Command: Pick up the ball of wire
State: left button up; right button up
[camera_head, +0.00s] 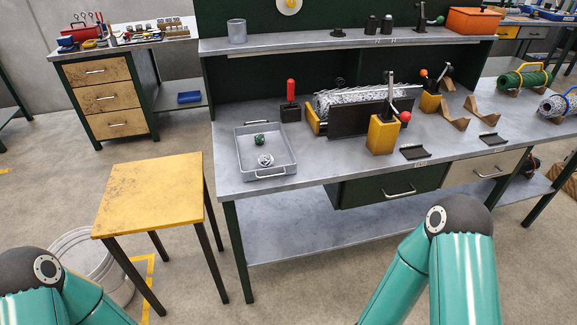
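A grey metal tray (280,170) with a handle stands at the left end of the workbench. In it lie a small dark green ball-shaped item (259,140) and a small silvery round item (265,160), apart from each other. Both look like wound wire, but they are too small to tell which is the ball of wire. A brownish round bundle (557,170) sits on the lower shelf at the far right, partly hidden. Only teal links of my two arms show at the bottom; both grippers are out of view.
The workbench (232,170) carries a roll of silvery mesh (350,97) in a machine, a red-handled tool (291,95) and yellow blocks. A yellow stool (150,190) stands to the left in front. A white bucket (80,255) is on the floor. An upper shelf overhangs the bench's rear.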

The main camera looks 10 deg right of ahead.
aim_at(265, 160)
jog(key=u, duration=0.15)
jog(key=i, duration=0.9)
